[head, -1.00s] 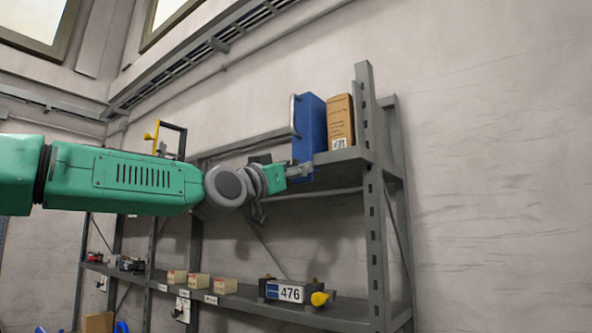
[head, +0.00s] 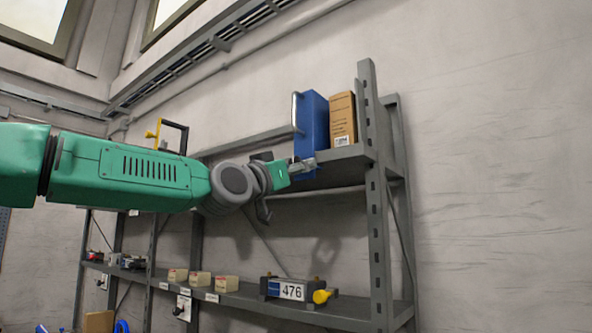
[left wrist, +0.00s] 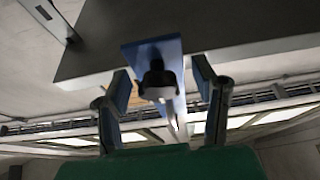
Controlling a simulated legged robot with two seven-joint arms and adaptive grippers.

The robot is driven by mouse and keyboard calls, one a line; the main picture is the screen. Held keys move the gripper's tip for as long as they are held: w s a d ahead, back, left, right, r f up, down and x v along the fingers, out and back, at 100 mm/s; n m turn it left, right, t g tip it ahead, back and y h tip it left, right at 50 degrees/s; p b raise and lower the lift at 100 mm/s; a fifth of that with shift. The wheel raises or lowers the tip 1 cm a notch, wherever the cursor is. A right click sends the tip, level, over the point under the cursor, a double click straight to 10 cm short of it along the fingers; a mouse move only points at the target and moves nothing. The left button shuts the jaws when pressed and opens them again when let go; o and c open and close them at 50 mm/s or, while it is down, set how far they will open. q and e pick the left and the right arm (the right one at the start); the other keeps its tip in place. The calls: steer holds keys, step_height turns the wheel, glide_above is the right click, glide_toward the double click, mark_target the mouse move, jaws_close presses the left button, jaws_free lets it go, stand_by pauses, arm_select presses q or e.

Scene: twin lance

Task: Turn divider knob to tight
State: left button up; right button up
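A blue upright divider (head: 314,122) with a pale metal handle (head: 294,113) stands at the end of the upper shelf. In the left wrist view a dark knob (left wrist: 158,80) sits on a blue plate (left wrist: 150,48) at the shelf's edge. My left gripper (head: 304,165) is at the divider's lower front edge. In the left wrist view its two fingers (left wrist: 160,90) are spread on either side of the knob, with gaps visible. The knob is hidden in the head view, and I see no tight mark. My right gripper is not in view.
A brown box (head: 342,120) stands right of the divider on the upper shelf (head: 345,154), beside a grey rack post (head: 375,200). The lower shelf holds a unit marked 476 (head: 288,290) with a yellow knob (head: 321,296), and small cream boxes (head: 200,281).

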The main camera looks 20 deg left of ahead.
arm_select(q)
steer(key=shift+s, duration=0.15)
steer(key=v, duration=1.1)
steer(key=shift+s+a+f, duration=0.2)
steer(key=shift+f, duration=0.15)
